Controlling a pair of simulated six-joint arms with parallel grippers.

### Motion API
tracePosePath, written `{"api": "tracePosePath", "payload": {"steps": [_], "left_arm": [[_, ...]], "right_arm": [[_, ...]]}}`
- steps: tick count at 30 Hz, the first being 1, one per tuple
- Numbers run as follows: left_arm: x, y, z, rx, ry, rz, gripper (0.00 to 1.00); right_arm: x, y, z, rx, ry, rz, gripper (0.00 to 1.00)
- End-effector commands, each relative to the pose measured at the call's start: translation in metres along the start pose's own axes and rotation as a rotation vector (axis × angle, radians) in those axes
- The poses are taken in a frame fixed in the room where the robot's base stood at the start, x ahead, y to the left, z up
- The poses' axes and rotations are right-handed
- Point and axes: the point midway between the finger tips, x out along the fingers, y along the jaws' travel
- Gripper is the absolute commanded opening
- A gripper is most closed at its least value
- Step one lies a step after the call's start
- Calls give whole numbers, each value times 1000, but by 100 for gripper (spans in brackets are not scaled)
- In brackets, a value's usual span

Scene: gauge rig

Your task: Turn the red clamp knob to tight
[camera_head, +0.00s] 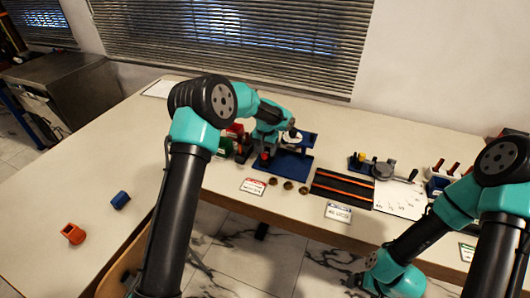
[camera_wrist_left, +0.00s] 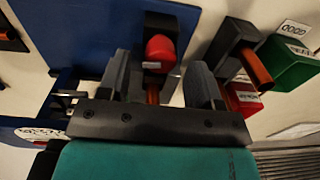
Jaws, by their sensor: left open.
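The red clamp knob (camera_wrist_left: 160,50) shows in the left wrist view on a dark block against a blue plate (camera_wrist_left: 95,40). My left gripper (camera_wrist_left: 160,65) is open, with one finger on each side of the knob, and a gap shows on both sides. In the head view the left gripper (camera_head: 268,148) is over the blue rig base (camera_head: 290,163), with the red knob (camera_head: 265,156) just below it. The knob's pointer or tight mark cannot be made out. My right gripper (camera_head: 368,282) is low at the table's front, too unclear to read.
Red and green bins (camera_wrist_left: 290,65) with a dark, orange-handled tool stand beside the rig. Small brown rings (camera_head: 288,185) and label cards lie in front. A striped black mat (camera_head: 342,188) is to the right. An orange part (camera_head: 73,234) and blue block (camera_head: 120,200) lie left.

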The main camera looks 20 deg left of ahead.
Motion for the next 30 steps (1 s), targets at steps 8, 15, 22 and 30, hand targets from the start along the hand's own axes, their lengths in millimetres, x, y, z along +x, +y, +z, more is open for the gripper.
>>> {"api": "tracePosePath", "payload": {"steps": [8, 15, 22, 30], "left_arm": [[18, 0, 0, 1, 1, 0, 59], [18, 0, 0, 1, 1, 0, 58], [18, 0, 0, 0, 1, 0, 36], [18, 0, 0, 0, 1, 0, 10]], "right_arm": [[0, 0, 0, 0, 0, 0, 89], [0, 0, 0, 0, 0, 0, 89], [0, 0, 0, 0, 0, 0, 89], [0, 0, 0, 0, 0, 0, 89]]}}
